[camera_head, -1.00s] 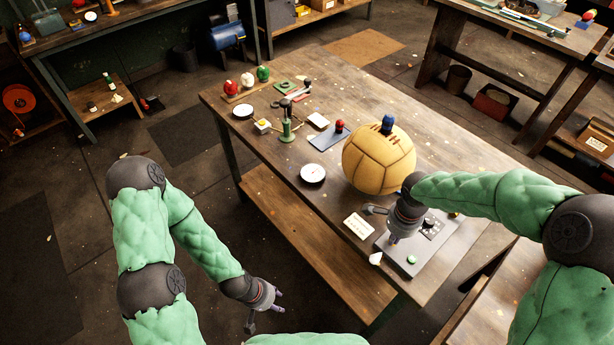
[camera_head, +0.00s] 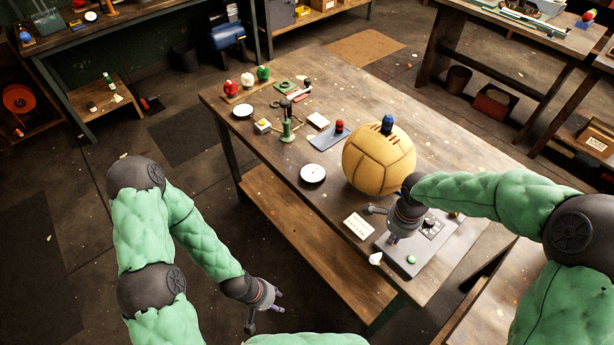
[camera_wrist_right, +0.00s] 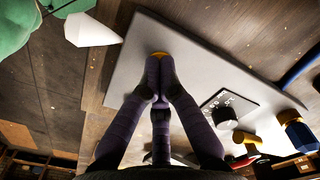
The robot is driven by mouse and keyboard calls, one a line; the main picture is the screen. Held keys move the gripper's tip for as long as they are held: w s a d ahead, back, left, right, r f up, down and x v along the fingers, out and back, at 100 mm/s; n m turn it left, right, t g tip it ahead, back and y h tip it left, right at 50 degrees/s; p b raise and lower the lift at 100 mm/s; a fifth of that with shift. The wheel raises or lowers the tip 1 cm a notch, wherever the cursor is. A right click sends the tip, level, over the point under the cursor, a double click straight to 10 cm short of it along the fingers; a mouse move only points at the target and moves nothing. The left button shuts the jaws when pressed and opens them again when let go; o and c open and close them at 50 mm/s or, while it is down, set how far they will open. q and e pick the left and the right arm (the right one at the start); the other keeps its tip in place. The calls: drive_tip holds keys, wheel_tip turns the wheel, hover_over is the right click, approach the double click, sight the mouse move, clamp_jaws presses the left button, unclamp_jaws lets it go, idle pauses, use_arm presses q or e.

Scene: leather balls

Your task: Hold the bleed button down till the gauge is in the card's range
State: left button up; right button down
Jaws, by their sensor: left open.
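The tan leather ball (camera_head: 379,160) sits on the workbench with a blue piece (camera_head: 387,125) on top. A round white gauge (camera_head: 313,173) lies left of it; its reading is too small to tell. A white card (camera_head: 359,225) with illegible print stands near the front edge. My right gripper (camera_head: 394,238) points down over the grey panel (camera_head: 422,262). In the right wrist view its fingers are together (camera_wrist_right: 158,75), their tips at a yellow-orange button (camera_wrist_right: 160,54), mostly hidden; contact looks likely. My left gripper (camera_head: 264,311) is open and empty, away from the bench.
The panel also has a black knob (camera_wrist_right: 224,117) and a green round piece (camera_head: 411,259). A white cone (camera_head: 376,258) stands beside the panel's left corner. A blue-grey pad (camera_head: 328,138), a green pump-like stand (camera_head: 287,125) and small items occupy the bench's far left.

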drive_tip(key=shift+r+p, duration=2)
drive_tip(key=shift+r, duration=1.1)
drive_tip(key=shift+f, duration=0.1)
drive_tip(key=n+p, duration=0.1)
drive_tip(key=n, duration=0.2)
drive_tip(key=r+n, duration=0.1)
drive_tip(key=n, duration=0.1)
drive_tip(key=shift+n+p, duration=0.4)
wheel_tip(320, 180, down, 5)
drive_tip(key=n, duration=1.8)
drive_tip(key=shift+r, duration=0.2)
